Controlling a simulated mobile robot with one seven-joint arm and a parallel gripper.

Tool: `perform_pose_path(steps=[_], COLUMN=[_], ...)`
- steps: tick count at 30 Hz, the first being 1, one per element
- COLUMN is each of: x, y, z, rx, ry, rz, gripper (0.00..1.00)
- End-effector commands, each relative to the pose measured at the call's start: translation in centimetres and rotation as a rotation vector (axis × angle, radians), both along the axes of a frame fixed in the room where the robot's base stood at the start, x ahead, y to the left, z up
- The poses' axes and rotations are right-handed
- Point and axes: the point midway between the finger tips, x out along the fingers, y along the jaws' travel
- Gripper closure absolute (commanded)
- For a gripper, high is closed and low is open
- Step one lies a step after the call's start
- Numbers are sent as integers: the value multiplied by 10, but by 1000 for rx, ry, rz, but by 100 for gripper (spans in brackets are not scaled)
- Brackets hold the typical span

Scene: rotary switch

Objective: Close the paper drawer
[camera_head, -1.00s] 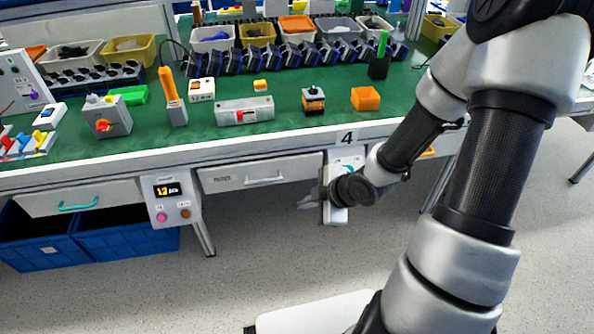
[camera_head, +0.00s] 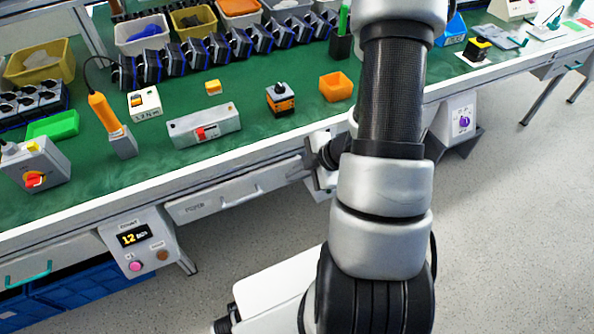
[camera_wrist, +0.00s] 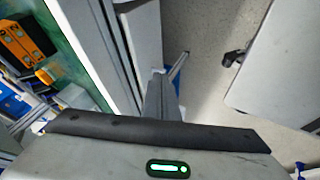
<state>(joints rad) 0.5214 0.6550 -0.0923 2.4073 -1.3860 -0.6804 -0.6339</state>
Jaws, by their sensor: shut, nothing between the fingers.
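The paper drawer (camera_head: 228,195) is a light grey drawer with a label and a bar handle, under the front edge of the green bench. I cannot tell for sure how far its front stands out. My gripper (camera_head: 297,172) is at the right end of the drawer front, partly hidden by my own arm. In the wrist view my gripper (camera_wrist: 162,98) shows as dark shut fingers, with nothing between them, beside a long pale panel (camera_wrist: 138,45). Whether the fingers touch the drawer is unclear.
A counter box (camera_head: 140,240) with a lit display hangs left of the drawer. Another drawer with a teal handle (camera_head: 28,275) and blue bins (camera_head: 75,300) are at the lower left. The bench top (camera_head: 240,130) holds switches and trays. Open floor (camera_head: 500,220) lies to the right.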

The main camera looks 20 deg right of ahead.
Motion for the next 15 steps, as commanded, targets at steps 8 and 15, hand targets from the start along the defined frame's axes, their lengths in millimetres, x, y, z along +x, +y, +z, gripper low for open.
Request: perform_pose_path(steps=[8,15], x=[29,60], y=[22,21], z=[-48,-43], rx=[0,-1], ry=[-2,-2], rz=[3,2], gripper=[100,100])
